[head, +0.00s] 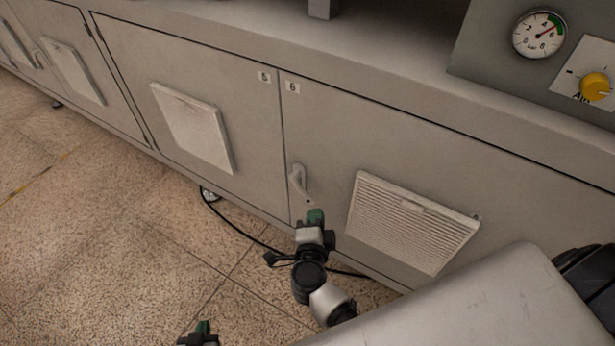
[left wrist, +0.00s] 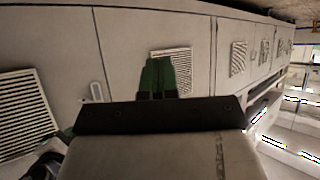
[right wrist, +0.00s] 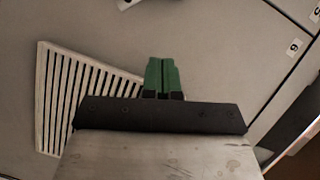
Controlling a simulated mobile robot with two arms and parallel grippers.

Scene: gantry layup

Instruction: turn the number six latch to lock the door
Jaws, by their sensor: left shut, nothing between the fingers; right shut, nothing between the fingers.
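The number six latch (head: 298,180) is a small pale handle on the grey door (head: 330,130) under the "6" label (head: 293,87), close to the door seam. Its lever hangs down, tilted slightly. It also shows in the left wrist view (left wrist: 97,92). In the right wrist view only a pale piece at the top edge shows, perhaps the latch. My right gripper (head: 316,216), with green fingertips, is shut and empty just below the latch, apparently not touching it; it shows in its wrist view (right wrist: 162,75). My left gripper (head: 203,328) is shut and empty at the bottom edge, away from the latch.
A louvred vent (head: 410,222) is on the door right of the latch; another vent (head: 192,127) is on the number five door. A black cable (head: 235,228) lies on the floor below. A pressure gauge (head: 539,34) and yellow knob (head: 595,87) sit at upper right.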

